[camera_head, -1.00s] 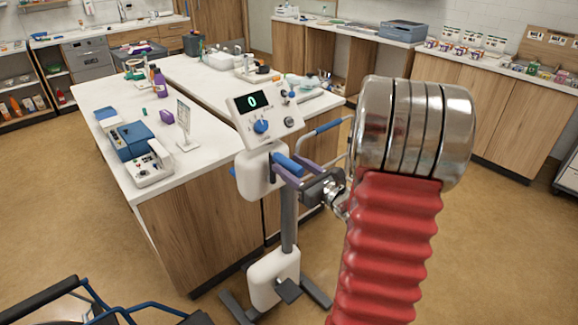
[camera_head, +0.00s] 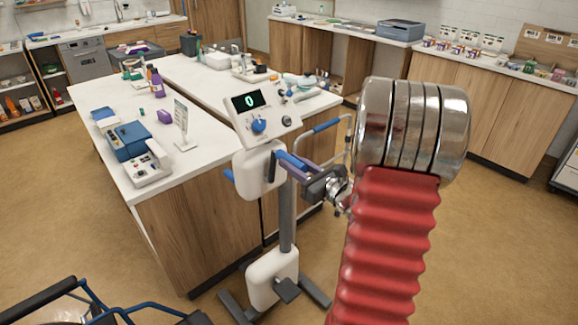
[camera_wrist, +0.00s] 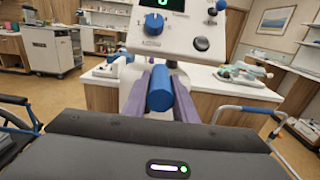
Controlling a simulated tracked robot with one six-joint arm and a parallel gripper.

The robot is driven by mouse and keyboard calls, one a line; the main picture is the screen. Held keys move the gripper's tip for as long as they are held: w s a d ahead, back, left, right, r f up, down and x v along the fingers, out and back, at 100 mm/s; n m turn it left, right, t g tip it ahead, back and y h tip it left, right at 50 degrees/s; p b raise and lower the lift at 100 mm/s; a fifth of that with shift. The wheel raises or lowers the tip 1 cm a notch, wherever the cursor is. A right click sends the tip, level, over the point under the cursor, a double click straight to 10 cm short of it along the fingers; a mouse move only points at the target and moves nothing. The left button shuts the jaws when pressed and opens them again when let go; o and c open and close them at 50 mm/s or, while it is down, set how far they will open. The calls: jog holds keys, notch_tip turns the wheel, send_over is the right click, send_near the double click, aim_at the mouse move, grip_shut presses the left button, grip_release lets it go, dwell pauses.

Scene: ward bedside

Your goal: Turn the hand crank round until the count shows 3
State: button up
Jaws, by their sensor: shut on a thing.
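The hand crank machine stands on a grey post in front of the white counter, with a white crank housing (camera_head: 257,168). Its tilted display (camera_head: 250,101) reads 0. A blue crank handle (camera_head: 290,160) sticks out on the near side, and another blue handle shows at the housing's left. My gripper (camera_head: 299,170) has purple fingers shut on the blue handle. In the wrist view the blue handle (camera_wrist: 160,89) lies between the two purple fingers, and the panel with its blue knob (camera_wrist: 154,23) is above. The handle's far end is hidden.
A white counter (camera_head: 190,165) with a blue and white device (camera_head: 137,150) and a sign stand is behind and left. A walker-like frame (camera_head: 330,125) is just right of the machine. A wheelchair (camera_head: 85,300) is at lower left. Open floor lies to the right.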

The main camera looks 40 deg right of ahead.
jog(key=shift+d+f, duration=0.3)
jog(key=shift+d, duration=0.45)
jog(key=shift+d+f, duration=0.25)
jog(key=shift+d, duration=0.5)
jog(key=shift+w+d+f, duration=0.1)
jog(key=shift+d+f, duration=1.5)
jog(key=shift+d, duration=0.3)
jog(key=shift+d+f, duration=0.35)
jog(key=shift+f, duration=0.4)
jog(key=shift+d+f, duration=0.3)
jog(key=shift+f, duration=0.5)
jog(key=shift+d+f, duration=0.35)
jog(key=shift+f, duration=0.4)
